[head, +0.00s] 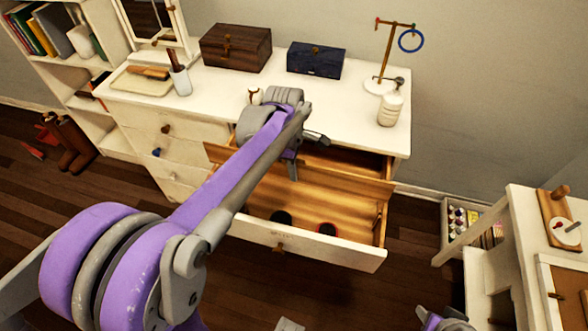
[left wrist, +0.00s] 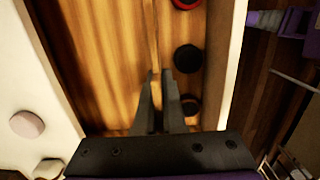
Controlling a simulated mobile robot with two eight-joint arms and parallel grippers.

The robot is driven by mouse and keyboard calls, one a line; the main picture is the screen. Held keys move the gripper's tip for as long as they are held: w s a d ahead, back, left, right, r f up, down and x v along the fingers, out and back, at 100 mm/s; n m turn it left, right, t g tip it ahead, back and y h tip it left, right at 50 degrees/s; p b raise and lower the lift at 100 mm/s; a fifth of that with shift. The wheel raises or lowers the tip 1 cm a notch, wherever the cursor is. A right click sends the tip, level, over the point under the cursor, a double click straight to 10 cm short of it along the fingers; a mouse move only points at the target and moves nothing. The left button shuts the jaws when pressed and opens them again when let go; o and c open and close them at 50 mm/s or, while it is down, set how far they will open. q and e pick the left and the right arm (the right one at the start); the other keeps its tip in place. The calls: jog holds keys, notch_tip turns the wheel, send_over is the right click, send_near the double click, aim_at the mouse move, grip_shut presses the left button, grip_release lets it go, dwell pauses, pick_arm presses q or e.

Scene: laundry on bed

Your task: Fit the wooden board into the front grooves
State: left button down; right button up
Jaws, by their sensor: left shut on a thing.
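The wooden board (head: 330,198) appears to stand on edge across the open drawer, roughly parallel to the drawer front (head: 330,252). My left gripper (head: 292,172) reaches down into the drawer and is shut on the board. In the left wrist view the fingers (left wrist: 160,78) pinch the thin upper edge of the board (left wrist: 154,35). The front grooves cannot be made out clearly, so I cannot tell whether the board sits in them. Part of my right arm's end (head: 445,320) shows at the bottom edge; its fingers are not clear.
Dark round things (left wrist: 187,58) and a red-rimmed one (head: 327,229) lie between board and drawer front. The white dresser (head: 345,98) carries a brown chest (head: 236,47), a blue box (head: 316,60) and a stand (head: 385,60). A white desk (head: 525,230) stands at right.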

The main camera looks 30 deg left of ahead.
pick_arm(q)
jog(key=shift+f+b, duration=1.6)
jog(key=shift+f, duration=1)
jog(key=shift+f+b, duration=0.65)
jog(key=shift+f, duration=0.4)
jog(key=shift+f+b, duration=2.55)
jog(key=shift+f, duration=1.45)
jog(key=c, duration=0.9)
grip_release()
jog(key=r, duration=0.3)
jog(key=r+p, duration=0.1)
jog(key=r, duration=0.3)
jog(key=a+r+p, duration=0.1)
jog(key=r, duration=0.3)
jog(key=shift+s, duration=0.15)
